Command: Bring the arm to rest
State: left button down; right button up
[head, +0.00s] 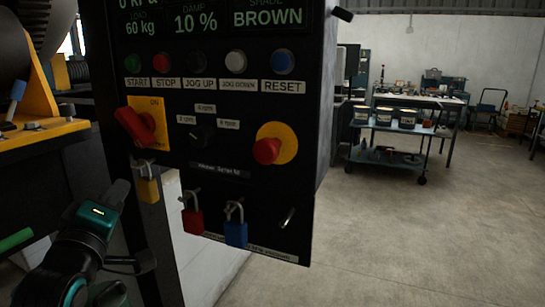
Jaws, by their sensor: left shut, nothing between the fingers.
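My left arm (85,240), dark with teal bands, comes in at the lower left. Its gripper (143,262) is shut and empty. It appears just left of and below the black control panel (240,190), and I cannot tell if it touches anything. My right gripper is out of view.
The panel has a red rotary switch (137,126), a red stop button (267,150), a row of push buttons and a display. Yellow (148,190), red (193,221) and blue (236,233) padlocks hang on it. Yellow machinery (40,130) stands left. Open floor lies right, before a cart (385,157).

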pick_arm(q)
jog(key=s+d+f+m+g+h, duration=0.1)
jog(key=s+f+m, duration=0.1)
jog(key=f, duration=0.5)
jog(key=s+d+f+m+g, duration=0.1)
jog(key=d+f+m+g, duration=0.15)
jog(key=f, duration=0.45)
jog(key=s+d+f+m+g+h, duration=0.1)
jog(key=s+f+m, duration=0.15)
jog(key=f, duration=0.35)
jog(key=s+d+f+m+g, duration=0.2)
jog(key=s+f+m, duration=0.2)
jog(key=s+f, duration=0.3)
jog(key=s+d+f+m+g+h, duration=0.1)
jog(key=s+f+m, duration=0.3)
jog(key=s+f, duration=0.4)
notch_tip(320, 180, down, 4)
jog(key=shift+s+d+f+g, duration=0.1)
jog(key=shift+s+d+g, duration=0.05)
jog(key=shift+d+g, duration=0.6)
